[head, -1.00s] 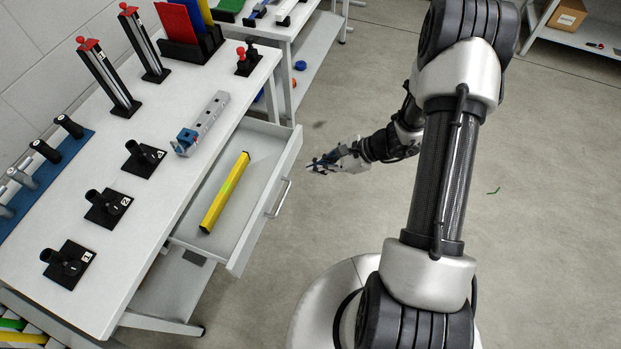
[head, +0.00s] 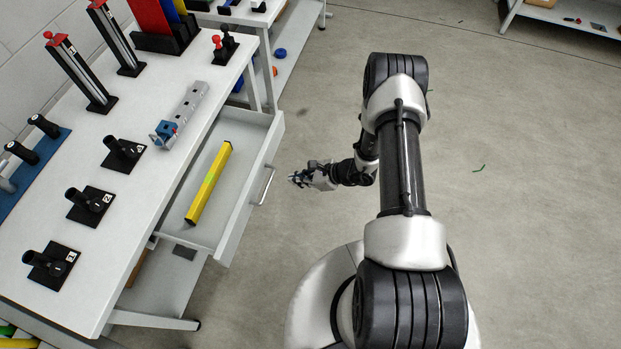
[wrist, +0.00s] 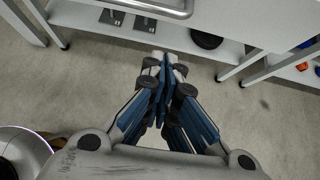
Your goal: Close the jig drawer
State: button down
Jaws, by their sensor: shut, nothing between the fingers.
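The jig drawer (head: 225,226) is pulled out from the front of the white workbench. The handle lies beyond the fingertips there.
The workbench top (head: 95,215) carries black numbered holders, a grey clamp-like bar (head: 181,115) and red-topped posts. A lower shelf (head: 165,285) is under the drawer. A second bench stands behind. The floor around my arm is clear.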

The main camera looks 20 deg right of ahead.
jog(key=shift+w+a+r, duration=0.25)
jog(key=shift+w+a, duration=0.35)
jog(key=shift+a, duration=0.2)
jog(key=shift+w+a+r, duration=0.2)
jog(key=shift+w+a, duration=0.35)
jog(key=shift+a, duration=0.2)
jog(key=shift+a, duration=0.1)
